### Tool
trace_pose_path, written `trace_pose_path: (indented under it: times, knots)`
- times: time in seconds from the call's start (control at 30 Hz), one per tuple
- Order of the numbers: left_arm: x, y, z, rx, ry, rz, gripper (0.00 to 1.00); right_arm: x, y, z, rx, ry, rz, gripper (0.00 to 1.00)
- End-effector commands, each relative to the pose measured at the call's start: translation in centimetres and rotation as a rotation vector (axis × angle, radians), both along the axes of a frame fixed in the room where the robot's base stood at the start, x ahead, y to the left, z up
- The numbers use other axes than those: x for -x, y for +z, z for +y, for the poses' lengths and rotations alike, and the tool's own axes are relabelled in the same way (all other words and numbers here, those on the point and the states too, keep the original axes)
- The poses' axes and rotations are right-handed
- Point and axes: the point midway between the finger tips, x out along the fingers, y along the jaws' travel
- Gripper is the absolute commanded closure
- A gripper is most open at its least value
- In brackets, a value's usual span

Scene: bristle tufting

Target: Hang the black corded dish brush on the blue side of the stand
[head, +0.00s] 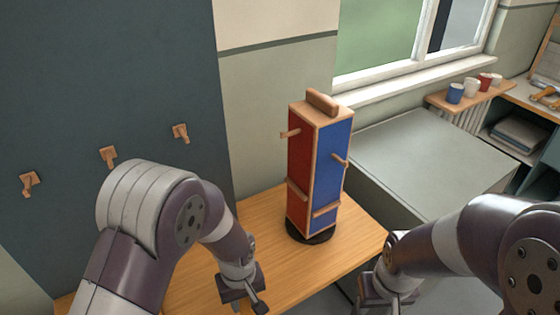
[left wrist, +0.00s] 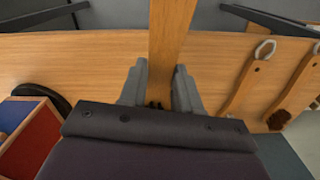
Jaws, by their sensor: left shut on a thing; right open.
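The stand (head: 318,165) is upright on the wooden table, on a black round base (head: 310,236). Its blue side (head: 333,165) faces right and has a wooden peg (head: 341,161); its red side faces left. My left gripper (head: 245,297) is in front of the stand, to its left. In the left wrist view it (left wrist: 159,98) is shut on a flat wooden handle (left wrist: 172,30). The held thing's cord and bristles are out of sight, so I cannot tell its cord colour. My right gripper (head: 386,303) is open, right of the table, partly hidden by its arm.
Two more wooden-handled brushes lie on the table (left wrist: 70,60) in the left wrist view; one has a pale loop (left wrist: 264,49). Wooden wall pegs (head: 108,156) are at the left. A grey box-like surface (head: 430,160) is behind the stand. Cups (head: 456,92) stand on a far shelf.

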Motion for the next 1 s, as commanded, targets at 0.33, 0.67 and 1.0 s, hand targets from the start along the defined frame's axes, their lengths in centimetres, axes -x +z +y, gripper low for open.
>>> trace_pose_path:
  times: [0.33, 0.67, 1.0]
  knots:
    - [-2.3, 0.2, 0.0, 0.004, -0.325, -0.016, 1.0, 0.0, 0.0, 0.0, 0.0, 0.0, -0.001, 0.57]
    - [-8.2, -2.0, 6.8, -0.001, -0.482, -0.023, 1.0, 0.0, 0.0, 0.0, 0.0, 0.0, -0.001, 0.57]
    - [-8.5, -3.4, 10.7, 0.002, -0.38, 0.0, 1.0, 0.0, 0.0, 0.0, 0.0, 0.0, -0.001, 0.57]
